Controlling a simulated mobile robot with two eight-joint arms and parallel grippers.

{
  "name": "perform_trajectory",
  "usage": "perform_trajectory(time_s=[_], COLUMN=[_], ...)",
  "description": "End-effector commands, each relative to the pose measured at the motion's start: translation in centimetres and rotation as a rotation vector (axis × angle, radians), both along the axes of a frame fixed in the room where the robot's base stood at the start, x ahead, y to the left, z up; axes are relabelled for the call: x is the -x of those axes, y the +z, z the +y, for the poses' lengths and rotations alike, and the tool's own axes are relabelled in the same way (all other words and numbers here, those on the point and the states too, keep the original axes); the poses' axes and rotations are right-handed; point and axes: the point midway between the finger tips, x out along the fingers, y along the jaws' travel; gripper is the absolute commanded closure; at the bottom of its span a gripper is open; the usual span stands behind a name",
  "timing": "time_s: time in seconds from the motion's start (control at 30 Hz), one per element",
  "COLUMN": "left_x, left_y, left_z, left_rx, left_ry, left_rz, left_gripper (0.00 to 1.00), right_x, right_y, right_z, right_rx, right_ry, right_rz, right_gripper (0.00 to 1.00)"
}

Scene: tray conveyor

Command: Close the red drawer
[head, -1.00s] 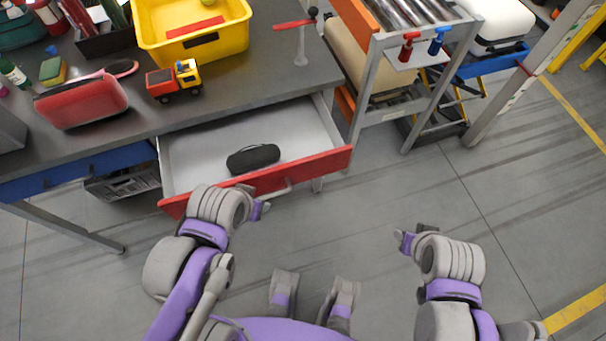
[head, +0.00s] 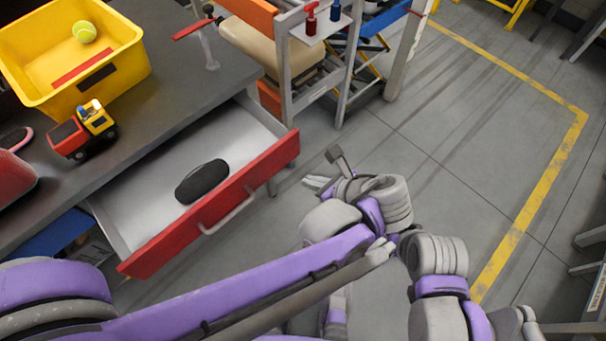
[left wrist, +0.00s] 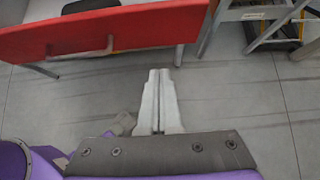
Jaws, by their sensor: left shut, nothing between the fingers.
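The red drawer (head: 215,210) stands open under the grey workbench, with its white inside showing and a pale bar handle (head: 230,212) on its front. A dark oblong case (head: 202,181) lies in it. In the left wrist view the red drawer front (left wrist: 110,32) spans the top left, beyond my fingers. My left gripper (head: 317,183) is shut and empty, to the right of the drawer front and apart from it. Its closed fingers also show in the left wrist view (left wrist: 159,75). My right arm is at the lower right; its fingers are mostly hidden behind my left arm.
On the workbench (head: 165,115) are a yellow bin (head: 125,60) with a tennis ball and a toy truck (head: 82,130). A metal conveyor frame (head: 345,75) with red and blue bottles stands beyond. The floor right of the drawer is clear.

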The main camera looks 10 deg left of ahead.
Motion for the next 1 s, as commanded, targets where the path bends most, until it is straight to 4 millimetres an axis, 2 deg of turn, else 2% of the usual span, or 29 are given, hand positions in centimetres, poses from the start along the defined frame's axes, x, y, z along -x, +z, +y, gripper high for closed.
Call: perform_trajectory(time_s=[0.4,0.63,1.0], left_x=[-4.0,-6.0,-6.5], left_y=[-6.4,-6.1,-6.0], left_z=[4.8,7.2,7.7], left_rx=[0.003,0.004,0.005], left_ry=[0.006,0.005,0.002], left_rz=[0.000,0.000,-0.001], left_gripper=[1.00,1.00,1.00], right_x=[-0.1,-0.1,-0.1], right_y=[-2.5,-2.6,-2.6], right_z=[0.0,0.0,0.0], right_rx=[0.000,0.000,0.000], right_ry=[0.000,0.000,0.000], right_rz=[0.009,0.009,0.009], right_gripper=[0.55,0.55,0.55])
